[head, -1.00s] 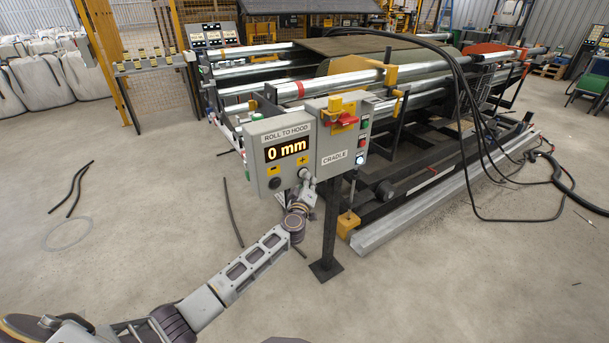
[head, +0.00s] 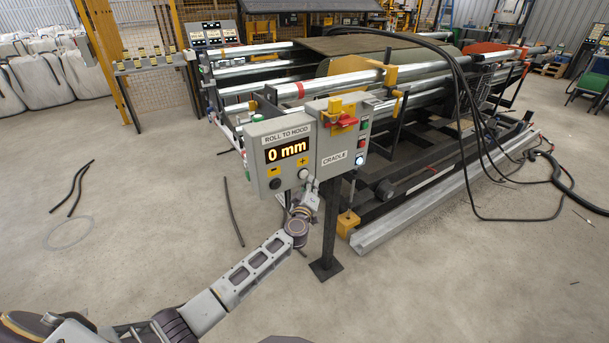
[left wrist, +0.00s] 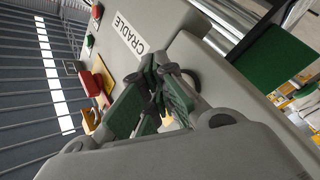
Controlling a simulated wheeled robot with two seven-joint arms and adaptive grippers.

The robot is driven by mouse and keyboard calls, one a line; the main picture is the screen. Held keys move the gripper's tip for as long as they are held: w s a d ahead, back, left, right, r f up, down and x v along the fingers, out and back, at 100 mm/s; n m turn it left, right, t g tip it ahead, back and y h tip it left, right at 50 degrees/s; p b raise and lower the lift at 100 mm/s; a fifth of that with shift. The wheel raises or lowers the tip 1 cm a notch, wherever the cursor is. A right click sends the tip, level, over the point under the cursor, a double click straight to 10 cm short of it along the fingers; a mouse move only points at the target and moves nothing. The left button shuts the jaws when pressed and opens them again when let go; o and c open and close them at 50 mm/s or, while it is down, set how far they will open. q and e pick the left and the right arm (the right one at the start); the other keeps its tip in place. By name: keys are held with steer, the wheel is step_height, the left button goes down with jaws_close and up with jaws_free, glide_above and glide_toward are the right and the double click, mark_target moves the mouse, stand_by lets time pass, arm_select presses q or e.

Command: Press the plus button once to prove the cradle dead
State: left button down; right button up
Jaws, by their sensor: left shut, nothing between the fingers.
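In the left wrist view the green-padded fingers of that gripper (left wrist: 158,68) are shut and empty, in front of the grey box with the CRADLE label (left wrist: 128,39). My right gripper is out of view.
The CRADLE half of the box has a red rotary handle (head: 346,122) and a column of green, red and lit white buttons (head: 360,159). The roller cradle (head: 400,85) stands behind. Black hoses (head: 475,130) hang at the right. The floor in front is mostly clear.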

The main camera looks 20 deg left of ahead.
arm_select(q)
steer(key=shift+s, duration=0.1)
steer(key=shift+s+d+p, duration=0.7)
steer(key=shift+s+d, duration=0.05)
steer(key=shift+d, duration=0.25)
steer(key=shift+s+d+p, duration=0.65)
steer(key=shift+s+d, duration=0.05)
steer(key=shift+d, duration=0.25)
